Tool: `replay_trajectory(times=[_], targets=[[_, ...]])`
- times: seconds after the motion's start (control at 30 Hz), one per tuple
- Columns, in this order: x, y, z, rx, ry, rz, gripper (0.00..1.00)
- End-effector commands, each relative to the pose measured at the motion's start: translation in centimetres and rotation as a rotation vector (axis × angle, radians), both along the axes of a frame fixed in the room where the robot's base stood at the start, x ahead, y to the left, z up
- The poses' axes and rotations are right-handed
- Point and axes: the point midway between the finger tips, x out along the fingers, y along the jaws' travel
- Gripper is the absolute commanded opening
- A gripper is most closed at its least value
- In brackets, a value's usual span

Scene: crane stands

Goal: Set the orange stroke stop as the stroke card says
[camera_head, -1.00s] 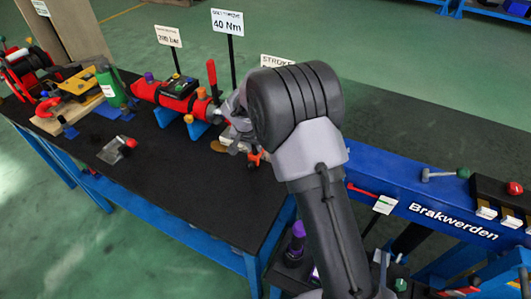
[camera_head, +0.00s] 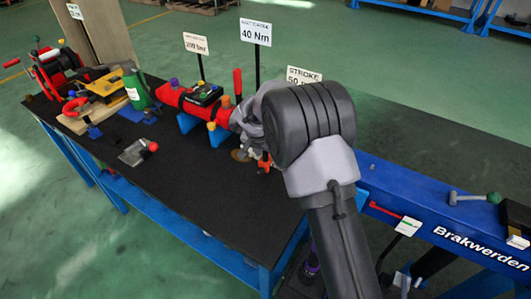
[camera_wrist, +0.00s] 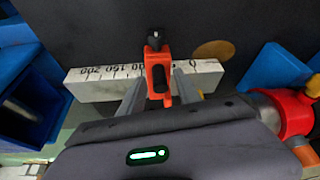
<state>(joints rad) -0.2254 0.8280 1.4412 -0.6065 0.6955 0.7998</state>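The orange stroke stop (camera_wrist: 159,92) sits on a white scale bar (camera_wrist: 100,90) in the wrist view, with a black knob (camera_wrist: 154,39) at its far end. The marks 200, 150 and 0 show; the stop covers the stretch between 100 and 0. My gripper (camera_wrist: 160,76) has one finger on each side of the stop, with a narrow gap on the right; contact on the left is unclear. In the head view a bit of orange (camera_head: 265,161) shows beside my arm. The stroke card (camera_head: 303,76) reads "STROKE" and "50"; my arm hides its lower part.
A red cylinder (camera_head: 172,96) lies on blue supports behind the gripper. Cards reading 40 Nm (camera_head: 256,32) and apparently 200 bar (camera_head: 195,43) stand on posts. A green bottle (camera_head: 137,92) stands at left. The black bench top (camera_head: 205,196) is clear in front.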

Motion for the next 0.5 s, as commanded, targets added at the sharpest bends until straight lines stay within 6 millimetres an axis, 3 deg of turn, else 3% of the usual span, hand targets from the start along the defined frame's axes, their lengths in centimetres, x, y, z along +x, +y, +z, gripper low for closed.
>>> replay_trajectory(times=[0.17,0.27,0.5], targets=[[0.0,0.0,0.2,0.0,-0.001,0.0,0.4],[-0.4,0.2,1.4,0.0,-0.001,0.0,0.4],[-2.6,1.3,7.6,0.001,-0.004,0.001,0.4]])
